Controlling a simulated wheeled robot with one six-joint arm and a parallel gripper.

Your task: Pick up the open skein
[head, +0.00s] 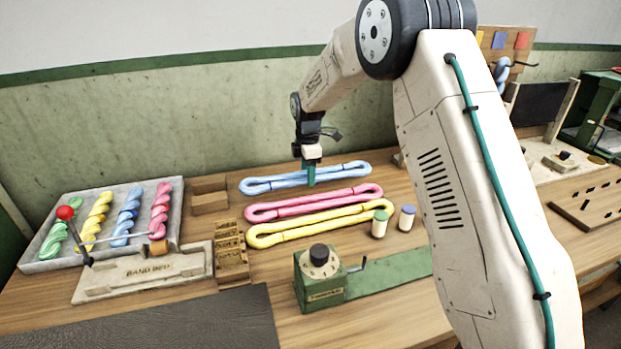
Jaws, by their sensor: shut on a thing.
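Three open skeins lie as long flat loops on the wooden table: a blue one (262,186) at the back, a pink one (250,213) in the middle and a yellow one (251,237) in front. My gripper (311,181) points straight down at the middle of the blue skein. Its teal fingers are shut on the blue skein's near strand. The fingers hide a short piece of that strand. The blue skein appears to lie flat at table height; I cannot tell any gap beneath it.
A grey tray (42,267) with several twisted skeins stands left, behind a board with a red-knobbed lever (66,213). Wooden boxes (209,203) stand left of the loops. A green device with a black dial (319,285) and two small spools (380,226) stand in front.

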